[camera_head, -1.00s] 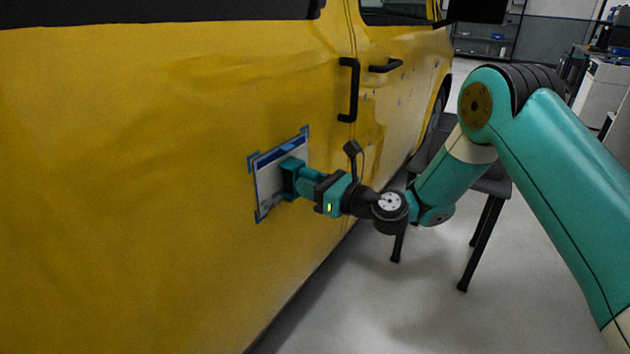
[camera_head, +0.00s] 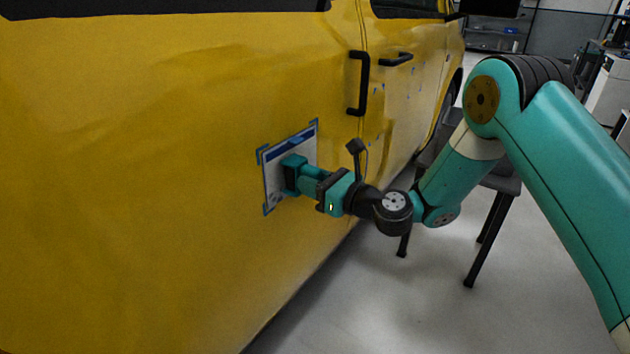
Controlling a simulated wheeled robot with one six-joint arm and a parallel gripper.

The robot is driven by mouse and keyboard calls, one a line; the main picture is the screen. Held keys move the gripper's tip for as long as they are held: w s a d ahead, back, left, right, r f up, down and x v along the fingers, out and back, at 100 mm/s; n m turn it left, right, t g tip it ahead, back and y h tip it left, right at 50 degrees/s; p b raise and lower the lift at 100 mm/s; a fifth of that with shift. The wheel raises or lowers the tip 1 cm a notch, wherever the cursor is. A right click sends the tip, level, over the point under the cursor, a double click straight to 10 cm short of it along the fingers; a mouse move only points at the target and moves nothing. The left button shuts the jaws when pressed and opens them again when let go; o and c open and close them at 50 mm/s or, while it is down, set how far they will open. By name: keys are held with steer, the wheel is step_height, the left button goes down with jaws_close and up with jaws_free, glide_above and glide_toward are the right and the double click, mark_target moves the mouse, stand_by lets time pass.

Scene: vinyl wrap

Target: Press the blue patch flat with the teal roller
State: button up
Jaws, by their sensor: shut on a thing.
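A white patch with a dark blue band along its top (camera_head: 303,139) lies on the yellow van's side, with blue marks at its corners. The teal roller (camera_head: 293,175) is over the middle of the patch and seems to touch it. It hides part of the patch's middle and right side. My gripper (camera_head: 320,186) is shut on the roller's handle, to the right of the patch. Whether the patch lies fully flat under the roller cannot be seen.
The yellow van (camera_head: 150,180) fills the left side, with black door handles (camera_head: 358,84) above right of the patch. A dark chair or stool (camera_head: 490,215) stands behind my arm. The grey floor (camera_head: 370,310) in front is clear.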

steer(key=shift+s+a, duration=0.65)
steer(key=shift+s, duration=0.2)
steer(key=shift+a, duration=0.1)
steer(key=shift+s+a, duration=0.6)
steer(key=shift+s, duration=0.25)
steer(key=shift+s, duration=0.1)
steer(key=shift+s+a, duration=0.55)
steer(key=shift+s, duration=0.05)
